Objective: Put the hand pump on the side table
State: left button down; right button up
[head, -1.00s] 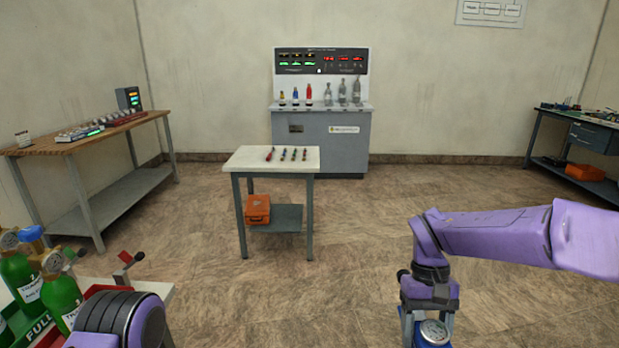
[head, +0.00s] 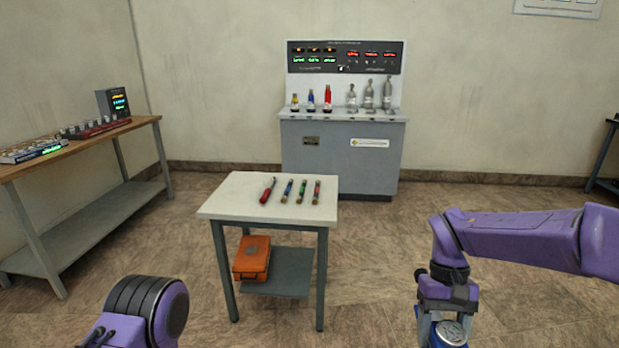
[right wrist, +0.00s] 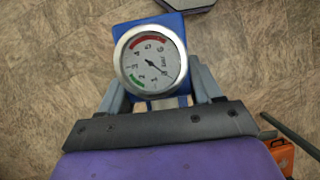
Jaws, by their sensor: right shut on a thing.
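The hand pump is blue with a round white pressure gauge. In the head view the hand pump (head: 451,333) is at the bottom right, cut off by the frame edge. In the right wrist view the hand pump (right wrist: 172,20) sits between the fingers of my right gripper (right wrist: 159,88), which is shut on it. Its lower part is hidden. The pump hangs over bare floor, right of and nearer than the side table. The side table (head: 232,203) has a white top and grey legs. My left gripper is out of view; only part of that arm shows.
A red tool and several small coloured tubes (head: 301,191) lie on the back half of the side table; its front is clear. An orange box (head: 252,258) is on its lower shelf. A grey console (head: 340,160) stands behind, a wooden bench (head: 85,148) at left.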

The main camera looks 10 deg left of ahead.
aim_at(239, 191)
jog(key=i, duration=1.4)
jog(key=u, duration=1.8)
jog(key=i, duration=1.95)
jog(key=z, duration=0.7)
